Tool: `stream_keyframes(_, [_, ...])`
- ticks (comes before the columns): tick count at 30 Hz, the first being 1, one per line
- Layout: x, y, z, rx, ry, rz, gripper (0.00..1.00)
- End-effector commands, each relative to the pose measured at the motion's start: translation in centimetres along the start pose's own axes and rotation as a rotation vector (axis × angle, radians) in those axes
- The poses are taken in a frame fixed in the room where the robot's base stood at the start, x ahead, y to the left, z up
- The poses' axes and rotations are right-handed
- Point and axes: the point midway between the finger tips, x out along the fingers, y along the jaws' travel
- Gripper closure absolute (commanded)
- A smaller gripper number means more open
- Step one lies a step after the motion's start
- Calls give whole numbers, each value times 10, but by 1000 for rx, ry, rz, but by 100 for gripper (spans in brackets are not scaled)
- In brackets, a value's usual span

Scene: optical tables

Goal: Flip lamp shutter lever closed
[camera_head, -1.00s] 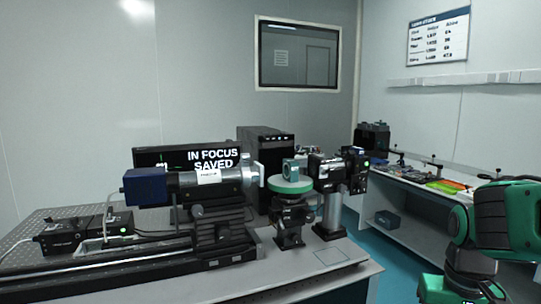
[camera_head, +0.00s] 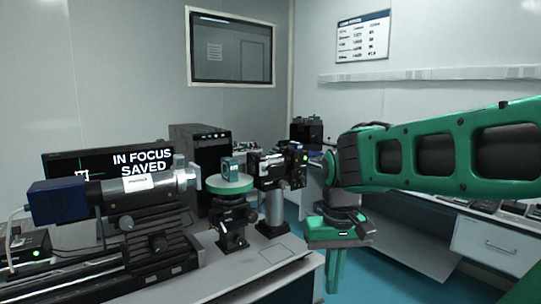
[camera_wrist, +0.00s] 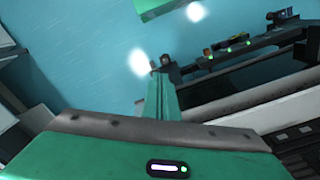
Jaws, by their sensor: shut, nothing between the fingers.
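A black device on a post (camera_head: 278,168), which looks like the lamp, stands right of the round green stage. It has a small green light. I cannot make out its shutter lever at this size. My gripper (camera_head: 333,285) hangs fingers down at the right of the lamp, in front of the bench edge and over the blue floor, apart from the lamp. Its fingers (camera_wrist: 160,92) are together and empty in the wrist view. The lamp cannot be clearly identified in the wrist view.
The round green stage (camera_head: 229,186) carries a small teal block. A blue-ended camera tube (camera_head: 125,195) lies on a rail at the left. A monitor (camera_head: 62,164) reads "IN FOCUS SAVED". A drawer unit (camera_head: 500,244) stands at the right. Blue floor lies between the benches.

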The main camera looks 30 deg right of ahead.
Motion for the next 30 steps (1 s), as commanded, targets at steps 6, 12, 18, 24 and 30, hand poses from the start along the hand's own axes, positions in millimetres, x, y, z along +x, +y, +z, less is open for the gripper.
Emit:
stream_keyframes(6, [-94, -45, -96, -117, 51, 7, 100])
stream_keyframes(12, [-170, -86, -168, -247, 87, -1, 100])
stream_keyframes(18, [-240, -119, -231, -371, 126, -17, 100])
stream_keyframes(24, [-301, -119, -265, -473, 180, -55, 100])
stream_keyframes(30, [-334, -107, -282, -522, 220, -73, 100])
